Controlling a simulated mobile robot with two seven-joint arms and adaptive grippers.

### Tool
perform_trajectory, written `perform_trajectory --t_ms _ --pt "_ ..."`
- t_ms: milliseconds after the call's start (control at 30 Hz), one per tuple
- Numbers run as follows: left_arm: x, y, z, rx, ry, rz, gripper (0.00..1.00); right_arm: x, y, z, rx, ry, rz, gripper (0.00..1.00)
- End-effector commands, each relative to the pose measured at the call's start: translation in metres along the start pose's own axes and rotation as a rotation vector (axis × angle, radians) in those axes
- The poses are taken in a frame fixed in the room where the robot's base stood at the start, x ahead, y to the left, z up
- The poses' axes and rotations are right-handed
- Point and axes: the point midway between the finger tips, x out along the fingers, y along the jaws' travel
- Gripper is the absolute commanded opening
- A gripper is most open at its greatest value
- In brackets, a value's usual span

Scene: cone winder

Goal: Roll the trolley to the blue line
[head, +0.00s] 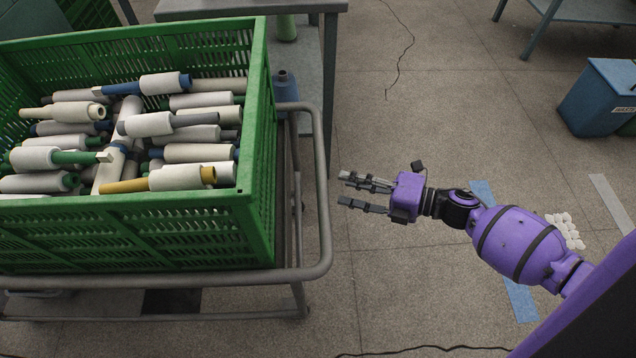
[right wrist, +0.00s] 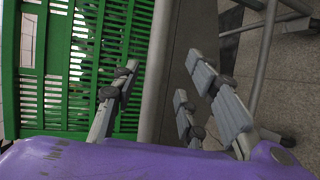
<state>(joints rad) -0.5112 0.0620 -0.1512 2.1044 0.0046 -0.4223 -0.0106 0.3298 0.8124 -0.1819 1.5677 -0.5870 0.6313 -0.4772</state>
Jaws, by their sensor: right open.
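The trolley (head: 318,262) is a grey tube frame at the left of the head view. It carries a green crate (head: 150,233) full of yarn bobbins. My right gripper (head: 352,190) is open and empty, a little to the right of the trolley's upright end rail, apart from it in the head view. In the right wrist view the open fingers (right wrist: 165,100) point toward the crate's green slatted side (right wrist: 85,60) and a grey tube (right wrist: 157,75). The blue line (head: 520,298) is on the floor at the right, partly hidden under my right arm. My left gripper is out of view.
A grey table (head: 331,60) stands behind the trolley. A blue bin (head: 595,100) is at the far right. White pieces (head: 567,230) lie beside the blue line. A dark cable (head: 430,348) crosses the floor in front. Floor between trolley and line looks clear.

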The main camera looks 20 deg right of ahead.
Motion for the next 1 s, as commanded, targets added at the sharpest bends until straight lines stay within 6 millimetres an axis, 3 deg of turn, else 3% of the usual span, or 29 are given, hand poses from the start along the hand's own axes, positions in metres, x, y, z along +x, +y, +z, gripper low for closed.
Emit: perform_trajectory --t_ms 167,333,600,967,1000 --pt "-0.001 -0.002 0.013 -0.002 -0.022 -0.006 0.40 0.014 0.003 0.005 -0.058 0.037 0.002 0.40" --pt "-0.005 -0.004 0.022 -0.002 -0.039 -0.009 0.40 0.041 0.004 0.004 -0.057 0.036 0.003 0.40" --pt "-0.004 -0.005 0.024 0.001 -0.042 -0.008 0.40 0.076 0.004 0.003 -0.054 0.034 0.003 0.40" --pt "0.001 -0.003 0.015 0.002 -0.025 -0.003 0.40 0.082 0.003 0.003 -0.053 0.033 0.001 0.40" --pt "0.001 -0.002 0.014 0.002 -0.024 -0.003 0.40 0.082 0.003 0.003 -0.053 0.033 0.001 0.35"
